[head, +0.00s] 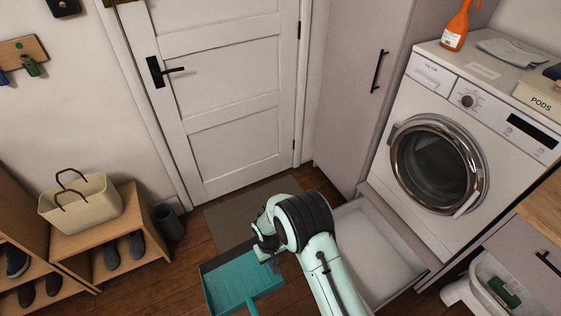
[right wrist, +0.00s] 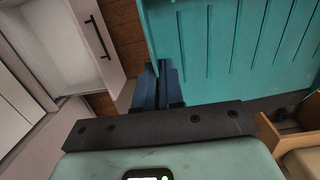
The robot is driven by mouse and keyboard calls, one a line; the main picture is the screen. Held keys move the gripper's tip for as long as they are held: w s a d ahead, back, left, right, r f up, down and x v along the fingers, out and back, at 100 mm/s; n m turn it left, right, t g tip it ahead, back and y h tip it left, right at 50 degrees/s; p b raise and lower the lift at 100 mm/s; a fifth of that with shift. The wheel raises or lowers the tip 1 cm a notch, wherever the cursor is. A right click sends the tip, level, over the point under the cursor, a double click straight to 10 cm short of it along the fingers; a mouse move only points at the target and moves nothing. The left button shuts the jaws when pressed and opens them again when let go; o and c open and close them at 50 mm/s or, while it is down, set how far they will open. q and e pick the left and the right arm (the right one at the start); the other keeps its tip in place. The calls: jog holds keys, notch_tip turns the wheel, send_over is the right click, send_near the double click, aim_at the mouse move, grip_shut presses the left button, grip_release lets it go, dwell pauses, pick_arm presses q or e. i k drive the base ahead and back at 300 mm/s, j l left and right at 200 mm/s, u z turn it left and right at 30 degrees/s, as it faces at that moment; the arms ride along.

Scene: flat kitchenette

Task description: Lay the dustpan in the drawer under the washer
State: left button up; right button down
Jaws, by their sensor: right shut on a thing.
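The teal dustpan (head: 232,286) is in the air at the bottom middle of the head view, with its ribbed face showing. My right gripper (head: 272,258) is shut on its edge, partly hidden by my wrist. In the right wrist view the blue fingers (right wrist: 158,88) meet the left edge of the dustpan (right wrist: 235,45). The drawer (head: 372,252) under the washer (head: 437,215) is pulled out, and its visible inside looks empty. The dustpan is to the left of the drawer and apart from it. The drawer also shows at upper left in the right wrist view (right wrist: 68,50). My left gripper is out of view.
A shoe bench (head: 125,215) with a cream bag (head: 80,207) and a dark bin (head: 168,222) stand at left. A mat (head: 225,213) lies before the door. A tall cabinet (head: 350,90) rises behind the drawer. A white container (head: 480,285) with a green item is at lower right.

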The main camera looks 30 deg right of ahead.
aim_at(351, 249)
jog(key=i+z, duration=0.6)
jog(key=z, duration=0.15)
jog(key=i+z, duration=0.9)
jog(key=z, duration=0.25)
